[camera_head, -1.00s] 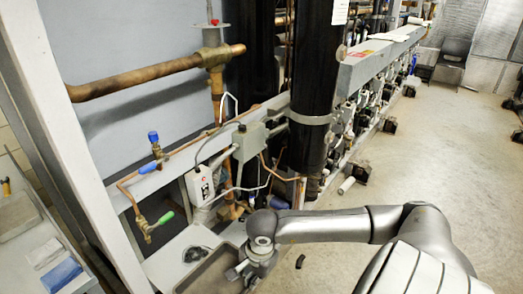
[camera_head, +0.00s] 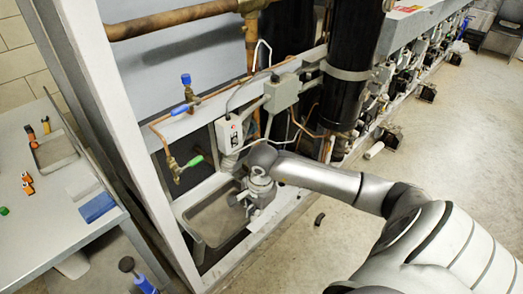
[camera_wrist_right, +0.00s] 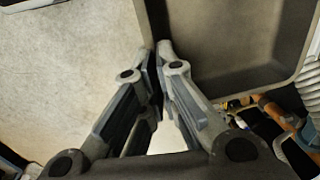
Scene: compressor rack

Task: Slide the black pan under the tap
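The black pan (camera_head: 211,221) looks grey-brown and shallow, with a raised rim. It sits low inside the rack frame. The tap (camera_head: 178,168), a brass valve with a green lever, is just above and left of the pan's far-left part. My right gripper (camera_head: 240,198) is at the pan's right side. In the right wrist view, the pan (camera_wrist_right: 235,45) fills the upper right, and my right gripper's fingers (camera_wrist_right: 158,55) meet on its rim, shut on it. The fingertips partly hide the gripped edge. My left gripper is not in view.
A white control box (camera_head: 229,134) and copper pipes are behind the pan. The rack's white upright (camera_head: 105,110) stands at its left. A table (camera_head: 40,225) with tools and a blue block (camera_head: 97,207) is further left. A small dark piece (camera_head: 319,219) lies on the open floor.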

